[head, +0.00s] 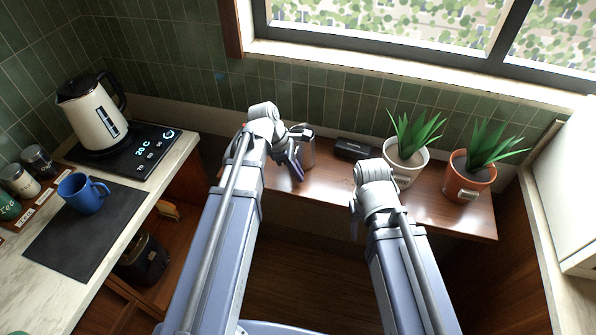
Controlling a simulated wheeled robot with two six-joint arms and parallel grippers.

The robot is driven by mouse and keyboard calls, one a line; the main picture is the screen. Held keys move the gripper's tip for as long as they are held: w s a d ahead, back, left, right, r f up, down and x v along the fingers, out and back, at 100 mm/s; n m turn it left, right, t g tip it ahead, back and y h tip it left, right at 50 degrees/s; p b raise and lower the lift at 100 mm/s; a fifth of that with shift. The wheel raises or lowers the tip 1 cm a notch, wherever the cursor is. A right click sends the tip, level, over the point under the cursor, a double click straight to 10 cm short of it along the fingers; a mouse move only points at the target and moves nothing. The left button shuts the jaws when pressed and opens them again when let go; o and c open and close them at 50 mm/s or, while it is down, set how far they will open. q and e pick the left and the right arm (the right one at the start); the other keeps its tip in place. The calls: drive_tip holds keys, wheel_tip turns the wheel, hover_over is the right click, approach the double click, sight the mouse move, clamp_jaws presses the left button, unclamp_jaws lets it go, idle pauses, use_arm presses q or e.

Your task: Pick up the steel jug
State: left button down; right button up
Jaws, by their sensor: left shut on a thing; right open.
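The steel jug (309,152) is a small silvery vessel at the wooden shelf under the window, left of a black box. My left gripper (298,153) is shut on the jug from its left side, and the fingers and wrist cover part of it. The jug looks upright; I cannot tell whether its base touches the shelf. My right gripper (353,216) is open in front of the shelf, mostly hidden behind its own wrist, and it holds nothing that I can see.
The left counter holds a kettle (95,115) on a black base, a blue mug (82,194) on a dark mat (75,245), and jars (20,180).

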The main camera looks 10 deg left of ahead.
wheel_tip(320, 180, up, 9)
drive_tip(key=p, duration=0.9)
drive_tip(key=shift+r, duration=0.1)
idle(1.3)
